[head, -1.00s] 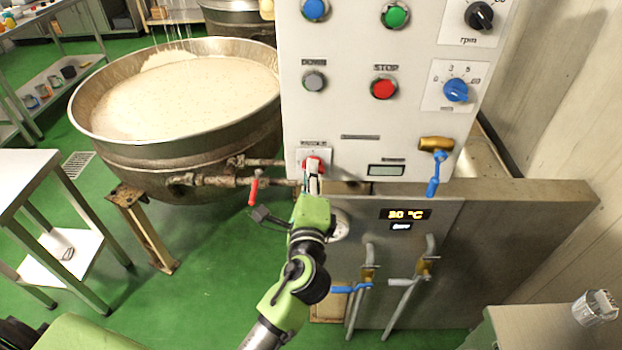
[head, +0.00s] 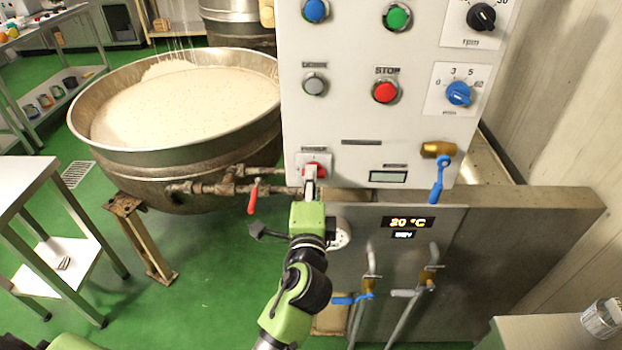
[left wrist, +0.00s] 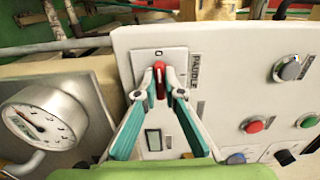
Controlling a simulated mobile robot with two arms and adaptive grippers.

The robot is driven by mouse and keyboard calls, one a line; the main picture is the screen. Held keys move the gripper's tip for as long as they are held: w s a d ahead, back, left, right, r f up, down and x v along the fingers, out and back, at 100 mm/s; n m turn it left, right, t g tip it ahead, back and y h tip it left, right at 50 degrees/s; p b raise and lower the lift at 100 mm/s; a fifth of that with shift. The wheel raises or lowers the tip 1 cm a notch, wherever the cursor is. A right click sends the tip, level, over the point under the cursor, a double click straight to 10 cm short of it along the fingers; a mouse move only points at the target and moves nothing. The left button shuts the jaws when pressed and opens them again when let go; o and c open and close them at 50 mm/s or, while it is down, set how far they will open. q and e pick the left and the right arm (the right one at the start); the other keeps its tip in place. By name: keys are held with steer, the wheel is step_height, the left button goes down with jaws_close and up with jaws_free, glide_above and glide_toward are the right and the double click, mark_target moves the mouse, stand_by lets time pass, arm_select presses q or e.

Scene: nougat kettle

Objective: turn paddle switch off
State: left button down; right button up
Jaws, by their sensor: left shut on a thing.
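The paddle switch is a red knob (head: 314,170) on a small white plate at the lower left of the white control panel (head: 340,115). In the left wrist view the red knob (left wrist: 160,80) sits on its plate under a "0" mark, beside the label PADDLE. My left gripper (head: 311,185) reaches up to it from below. In the left wrist view its two teal-backed fingers (left wrist: 160,84) close on the knob from both sides. The knob's far side is partly hidden by the fingertips. My right gripper is not in view.
Above the switch are a grey button (head: 314,84), a red STOP button (head: 385,91) and a blue dial (head: 458,93). A blue-handled valve (head: 437,178) hangs to the right. A large kettle (head: 180,120) of pale mix and a red-handled pipe valve (head: 253,196) stand left.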

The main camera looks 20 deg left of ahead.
arm_select(q)
steer(key=c, duration=2.1)
jaws_free()
steer(key=shift+c, duration=0.2)
steer(key=shift+s, duration=0.1)
steer(key=v, duration=1.2)
